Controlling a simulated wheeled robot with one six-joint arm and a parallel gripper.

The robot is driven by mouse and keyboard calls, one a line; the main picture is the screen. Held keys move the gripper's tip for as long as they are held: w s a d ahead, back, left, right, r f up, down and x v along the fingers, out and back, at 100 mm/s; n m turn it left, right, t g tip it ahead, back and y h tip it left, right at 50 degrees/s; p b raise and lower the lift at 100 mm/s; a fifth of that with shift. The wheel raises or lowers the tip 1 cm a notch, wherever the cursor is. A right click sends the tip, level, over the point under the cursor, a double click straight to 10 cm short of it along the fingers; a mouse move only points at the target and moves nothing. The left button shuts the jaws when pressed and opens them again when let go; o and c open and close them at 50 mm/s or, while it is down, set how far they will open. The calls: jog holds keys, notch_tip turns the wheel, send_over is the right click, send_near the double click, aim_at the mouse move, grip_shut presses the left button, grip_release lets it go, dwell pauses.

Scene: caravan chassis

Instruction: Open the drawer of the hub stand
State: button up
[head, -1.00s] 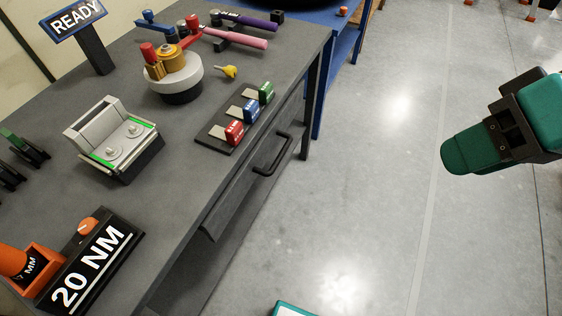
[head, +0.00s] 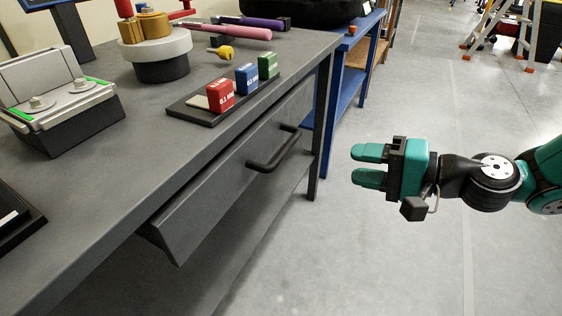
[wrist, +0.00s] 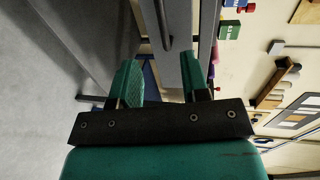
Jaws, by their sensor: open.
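The hub stand is a dark grey table (head: 95,215) at the left of the head view. Its drawer (head: 210,195) has a grey front below the tabletop edge, and the front looks close to flush with the stand. A black bar handle (head: 275,150) sits on the drawer front; in the wrist view the handle (wrist: 162,25) shows ahead, between the finger directions. My gripper (head: 368,166) has green fingers, is open and empty, and points left at the handle, apart from it across a gap. The fingers also show in the wrist view (wrist: 162,82).
On the tabletop are a black tray with red (head: 221,94), blue and green blocks, a round hub fixture (head: 158,55) and a grey fixture (head: 62,100). A blue shelf (head: 348,85) stands beyond. The floor (head: 400,260) around my gripper is clear.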

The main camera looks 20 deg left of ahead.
aim_at(286, 154)
jog(key=b+x, duration=0.1)
jog(key=x, duration=1.4)
jog(key=shift+s+a+b, duration=0.1)
jog(key=shift+a+b, duration=0.3)
jog(key=shift+a, duration=0.05)
grip_shut()
